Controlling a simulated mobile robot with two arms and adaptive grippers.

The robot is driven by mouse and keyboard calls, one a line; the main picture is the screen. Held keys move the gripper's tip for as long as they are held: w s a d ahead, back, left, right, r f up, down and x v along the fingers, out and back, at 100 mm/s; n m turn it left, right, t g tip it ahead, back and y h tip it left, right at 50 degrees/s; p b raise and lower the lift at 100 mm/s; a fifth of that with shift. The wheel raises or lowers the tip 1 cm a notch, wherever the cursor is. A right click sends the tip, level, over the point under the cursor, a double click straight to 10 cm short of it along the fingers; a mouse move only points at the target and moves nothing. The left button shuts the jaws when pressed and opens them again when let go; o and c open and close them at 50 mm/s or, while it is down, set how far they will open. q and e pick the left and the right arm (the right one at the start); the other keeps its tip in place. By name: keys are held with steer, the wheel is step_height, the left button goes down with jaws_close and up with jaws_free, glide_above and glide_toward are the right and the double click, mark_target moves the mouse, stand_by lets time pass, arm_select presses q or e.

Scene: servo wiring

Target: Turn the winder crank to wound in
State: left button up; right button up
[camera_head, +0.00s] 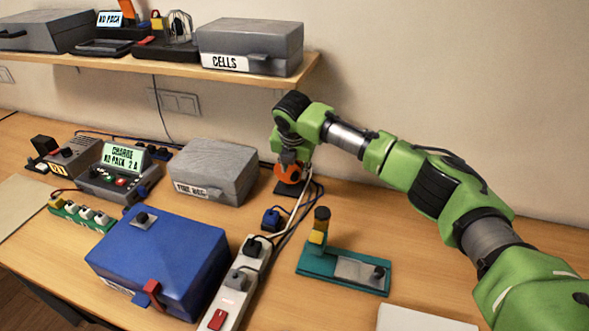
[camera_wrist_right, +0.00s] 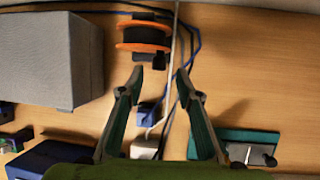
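The winder (camera_head: 289,174) stands on a black base against the back of the bench. It shows better in the right wrist view as a reel (camera_wrist_right: 144,48) with orange rims and a black middle. I cannot make out its crank clearly in either view. My right gripper (camera_wrist_right: 160,75) is open and empty, its fingers apart and pointing toward the reel. In the head view this gripper (camera_head: 289,156) hangs just over the winder and hides part of it. My left gripper is not in view.
Cables run beside the winder to a white power strip (camera_head: 237,284). A grey box (camera_head: 215,171) stands left of it, a blue case (camera_head: 160,255) nearer. A teal fixture (camera_head: 325,268) is at front right. A shelf (camera_head: 170,68) overhangs the back left. The bench right of the winder is mostly clear.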

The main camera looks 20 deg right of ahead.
mark_target(295, 175)
steer(key=x, duration=0.4)
steer(key=shift+w, duration=0.2)
steer(key=shift+s, duration=0.1)
jaws_close()
steer(key=shift+d+p, duration=0.1)
steer(key=shift+p, duration=0.3)
